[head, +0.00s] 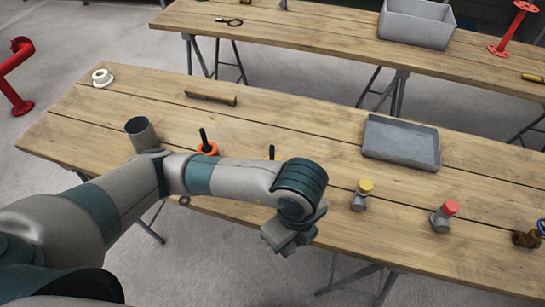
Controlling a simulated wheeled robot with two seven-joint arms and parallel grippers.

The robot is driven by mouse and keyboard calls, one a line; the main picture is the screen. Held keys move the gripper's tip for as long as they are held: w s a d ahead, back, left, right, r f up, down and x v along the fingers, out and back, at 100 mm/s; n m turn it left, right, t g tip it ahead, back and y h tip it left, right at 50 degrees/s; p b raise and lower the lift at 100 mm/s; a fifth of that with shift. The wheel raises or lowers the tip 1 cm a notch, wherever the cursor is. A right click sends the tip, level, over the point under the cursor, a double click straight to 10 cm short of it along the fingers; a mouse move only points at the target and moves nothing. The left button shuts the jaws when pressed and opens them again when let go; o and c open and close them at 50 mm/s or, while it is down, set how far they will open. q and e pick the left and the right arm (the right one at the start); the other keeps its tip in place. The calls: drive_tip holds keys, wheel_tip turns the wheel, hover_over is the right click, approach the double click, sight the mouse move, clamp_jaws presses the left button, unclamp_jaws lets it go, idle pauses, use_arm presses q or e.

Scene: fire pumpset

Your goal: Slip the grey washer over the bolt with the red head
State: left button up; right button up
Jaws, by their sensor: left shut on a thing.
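The bolt with the red head (450,208) stands on the front right of the near table, its grey shank below the head. My left gripper (287,244) is at the table's front edge, left of this bolt and apart from it. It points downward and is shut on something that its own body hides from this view. A small grey ring (184,201) shows at the front edge beside my left forearm; I cannot tell if it is the washer. My right gripper is not in view.
A yellow-headed bolt (363,187) stands between my left gripper and the red-headed bolt. A blue-topped brass part (526,239) is at the right edge. A grey tray (402,131) lies behind. A black rod with an orange ring (207,149) is behind my forearm.

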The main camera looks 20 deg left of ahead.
use_arm(q)
wheel_tip(320, 180, up, 7)
drive_tip(key=p, duration=0.6)
drive_tip(key=shift+p, duration=0.3)
idle(0.7)
drive_tip(key=w+a+n+b, duration=0.5)
drive_tip(key=a+n, duration=0.3)
drive_tip(key=n, duration=0.4)
drive_tip(key=w+a+n+b, duration=0.5)
drive_tip(key=a+n, duration=0.3)
drive_tip(key=n, duration=0.5)
drive_tip(key=shift+w+a+r, duration=0.3)
drive_tip(key=shift+w+r, duration=0.05)
drive_tip(key=shift+w, duration=0.15)
idle(0.3)
